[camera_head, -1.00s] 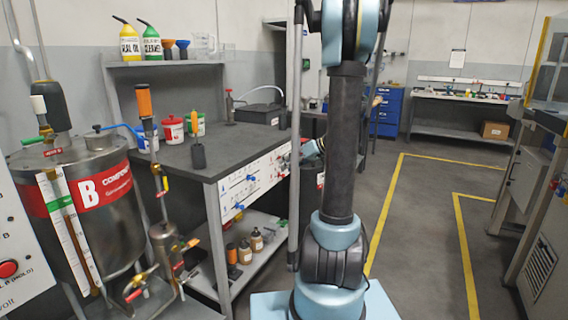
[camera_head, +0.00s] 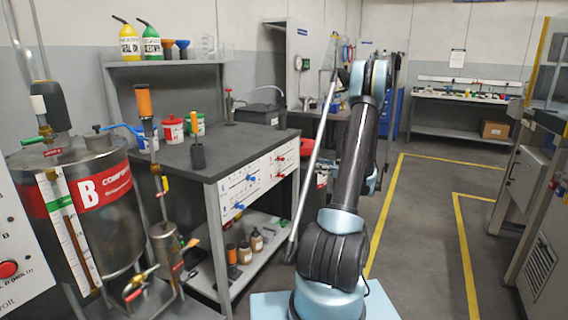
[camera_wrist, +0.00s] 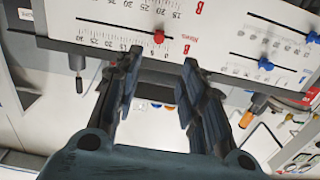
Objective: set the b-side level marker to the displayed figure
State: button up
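A white scale panel (camera_head: 262,175) is fixed along the bench front, with blue sliders on its left part and red ones on its right. In the wrist view the panel (camera_wrist: 215,30) runs across the top, its print turned over. A red marker (camera_wrist: 158,37) sits on a scale numbered up to 30, near a red "B". My gripper (camera_wrist: 160,62) is open and empty. Its fingertips lie on either side of the red marker in the picture; contact cannot be told. Blue markers (camera_wrist: 265,63) are to the right. My gripper is not distinguishable in the head view.
A steel tank labelled B (camera_head: 105,190) with a tall level gauge (camera_head: 68,225) stands left of the bench (camera_head: 225,150). Bottles (camera_head: 256,240) stand on the lower shelf.

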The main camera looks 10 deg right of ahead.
aim_at(284, 159)
jog(key=x, duration=1.7)
jog(key=shift+w+r, duration=0.1)
jog(key=shift+w, duration=0.05)
grip_shut()
